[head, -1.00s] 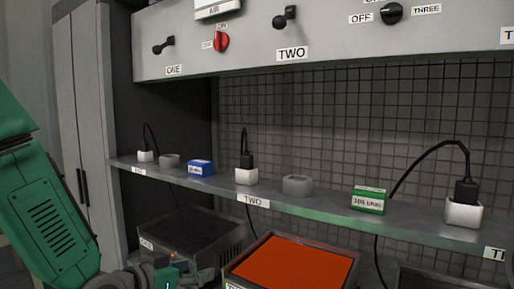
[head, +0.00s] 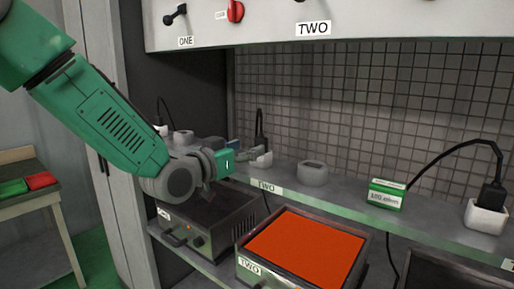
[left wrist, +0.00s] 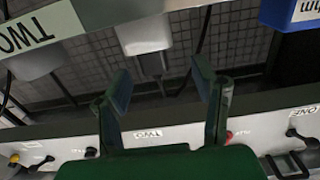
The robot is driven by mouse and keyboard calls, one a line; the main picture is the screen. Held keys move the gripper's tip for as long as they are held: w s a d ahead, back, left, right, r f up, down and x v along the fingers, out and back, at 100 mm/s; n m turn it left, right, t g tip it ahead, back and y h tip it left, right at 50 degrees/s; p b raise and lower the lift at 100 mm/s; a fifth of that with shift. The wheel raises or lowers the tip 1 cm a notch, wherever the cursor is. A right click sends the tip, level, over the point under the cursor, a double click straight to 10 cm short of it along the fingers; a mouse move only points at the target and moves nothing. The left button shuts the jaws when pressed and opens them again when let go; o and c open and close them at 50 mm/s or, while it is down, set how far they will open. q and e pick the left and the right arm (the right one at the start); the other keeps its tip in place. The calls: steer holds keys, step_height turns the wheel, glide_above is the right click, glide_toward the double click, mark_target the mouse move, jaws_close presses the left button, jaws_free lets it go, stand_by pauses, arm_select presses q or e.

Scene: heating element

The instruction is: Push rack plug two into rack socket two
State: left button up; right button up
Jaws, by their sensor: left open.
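The black rack plug two (head: 260,142) stands upright at the white rack socket two (head: 263,160) on the shelf, its cable rising behind it. In the left wrist view, which looks upside down, the fingers of my left gripper (left wrist: 160,76) are open and apart. The white socket (left wrist: 145,35) and dark plug (left wrist: 152,65) appear in line with the gap between them; contact cannot be told. My right gripper is not in view.
A grey holder (head: 312,173) and a green box (head: 385,195) stand right of socket two on the shelf (head: 340,195). Another white socket (head: 487,216) holds a plug at far right. A glowing orange heater (head: 305,250) is below. The control panel (head: 380,25) overhangs the shelf.

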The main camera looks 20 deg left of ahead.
mark_target(256, 145)
arm_select(q)
steer(key=w+d, duration=0.1)
steer(key=w, duration=0.1)
steer(key=w+d+p, duration=0.1)
steer(key=w+d, duration=0.1)
steer(key=shift+w+d, duration=0.2)
steer(key=shift+w, duration=0.2)
steer(key=shift+s+a, duration=0.1)
steer(key=shift+a, duration=0.1)
steer(key=shift+a+f, duration=0.1)
steer(key=shift+a, duration=0.45)
jaws_close()
steer(key=shift+d, duration=0.15)
